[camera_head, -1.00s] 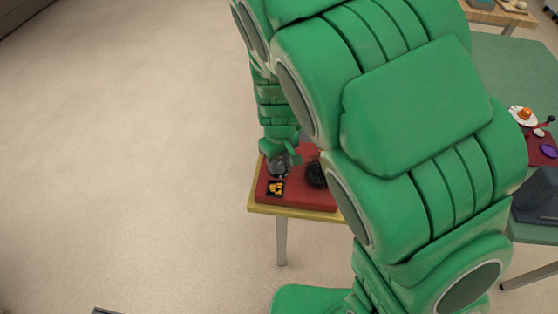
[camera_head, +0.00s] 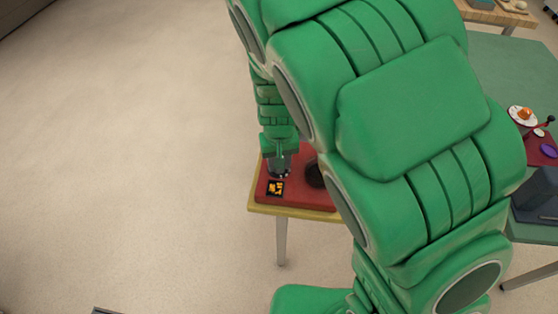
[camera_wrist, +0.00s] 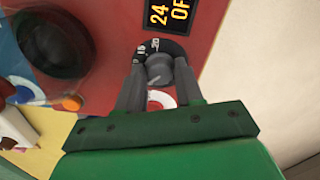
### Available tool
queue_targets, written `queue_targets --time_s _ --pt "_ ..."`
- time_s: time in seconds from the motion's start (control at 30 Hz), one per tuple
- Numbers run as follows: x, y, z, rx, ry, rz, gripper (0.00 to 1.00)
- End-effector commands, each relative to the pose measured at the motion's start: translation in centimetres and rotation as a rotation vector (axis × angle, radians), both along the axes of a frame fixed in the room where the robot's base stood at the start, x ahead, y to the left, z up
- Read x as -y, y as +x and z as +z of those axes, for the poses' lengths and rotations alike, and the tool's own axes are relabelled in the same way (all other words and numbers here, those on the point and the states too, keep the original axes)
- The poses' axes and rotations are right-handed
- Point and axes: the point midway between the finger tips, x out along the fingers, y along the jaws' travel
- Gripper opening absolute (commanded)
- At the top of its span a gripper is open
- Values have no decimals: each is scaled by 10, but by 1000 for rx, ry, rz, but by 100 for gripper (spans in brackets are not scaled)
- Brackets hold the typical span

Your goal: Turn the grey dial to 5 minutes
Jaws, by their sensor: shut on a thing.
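The grey dial (camera_wrist: 159,69) is in the wrist view, on a red panel, with a black scale ring (camera_wrist: 160,46) around its far side. The ring bears white marks too small to read surely. My gripper (camera_wrist: 159,82) is shut on the grey dial, one finger on each side of it. In the head view my gripper (camera_head: 279,171) is down at the red panel (camera_head: 300,199), and the dial is hidden there. A black display (camera_wrist: 170,15) beyond the dial shows orange "24" and "OF", cut off by the frame edge.
A dark round knob (camera_wrist: 54,44) sits left of the dial; a dark round thing (camera_head: 314,174) shows beside my gripper in the head view. The panel rests on a yellow-edged table (camera_head: 290,211). A green table (camera_head: 525,68) with dishes stands at right.

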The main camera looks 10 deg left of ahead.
Motion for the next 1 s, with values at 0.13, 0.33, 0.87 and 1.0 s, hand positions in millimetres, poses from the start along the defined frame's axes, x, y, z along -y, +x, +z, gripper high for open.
queue_targets --time_s 0.13,0.33,0.87,1.0 --pt "0 0 0 1 0 -84 6" --pt "0 0 0 1 0 -155 6" --pt "0 0 1 1 0 -185 6" --pt "0 0 0 1 0 -184 54"
